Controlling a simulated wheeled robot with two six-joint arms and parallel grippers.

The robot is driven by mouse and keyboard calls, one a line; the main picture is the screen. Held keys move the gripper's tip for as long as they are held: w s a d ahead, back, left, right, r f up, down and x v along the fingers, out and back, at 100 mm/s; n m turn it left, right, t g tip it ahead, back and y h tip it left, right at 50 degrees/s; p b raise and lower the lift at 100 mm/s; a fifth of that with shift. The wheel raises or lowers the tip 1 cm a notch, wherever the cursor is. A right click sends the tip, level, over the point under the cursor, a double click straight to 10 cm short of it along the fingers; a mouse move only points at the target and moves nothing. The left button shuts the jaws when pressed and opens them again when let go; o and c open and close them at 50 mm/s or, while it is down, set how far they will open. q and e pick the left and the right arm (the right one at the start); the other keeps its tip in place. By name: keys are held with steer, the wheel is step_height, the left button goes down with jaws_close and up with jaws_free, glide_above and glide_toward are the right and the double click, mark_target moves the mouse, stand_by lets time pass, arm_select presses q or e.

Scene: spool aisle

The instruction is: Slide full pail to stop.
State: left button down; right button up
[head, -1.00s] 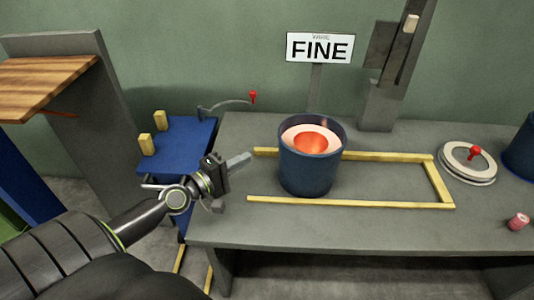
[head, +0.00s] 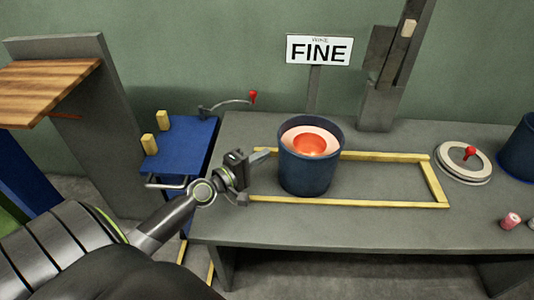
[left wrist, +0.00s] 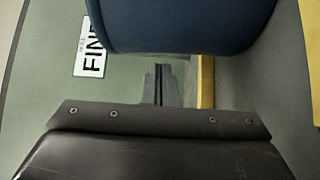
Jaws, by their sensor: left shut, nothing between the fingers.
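The full pail (head: 308,172) is dark blue and upright, with a pale ring and glowing orange-red contents at its top. It stands at the left part of a yellow U-shaped rail frame (head: 380,204) on the grey bench. The frame's closed right end (head: 434,184) is well to the right of the pail. My left gripper (head: 262,155) is shut and empty, its tips close to the pail's left side; I cannot tell if they touch. In the left wrist view the fingers (left wrist: 160,85) point toward the pail (left wrist: 180,25), whose wall fills the top. My right gripper is out of view.
A round lid with a red knob (head: 469,153), a small pink roll (head: 510,221) and another blue pail (head: 520,150) are at the right. A "FINE" sign (head: 319,50) and a grey post (head: 378,100) stand behind. A blue cart (head: 182,145) is left. The bench inside the rails is clear right of the pail.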

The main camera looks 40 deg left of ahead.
arm_select(q)
steer(key=shift+w+d, duration=0.45)
steer(key=shift+d, duration=0.25)
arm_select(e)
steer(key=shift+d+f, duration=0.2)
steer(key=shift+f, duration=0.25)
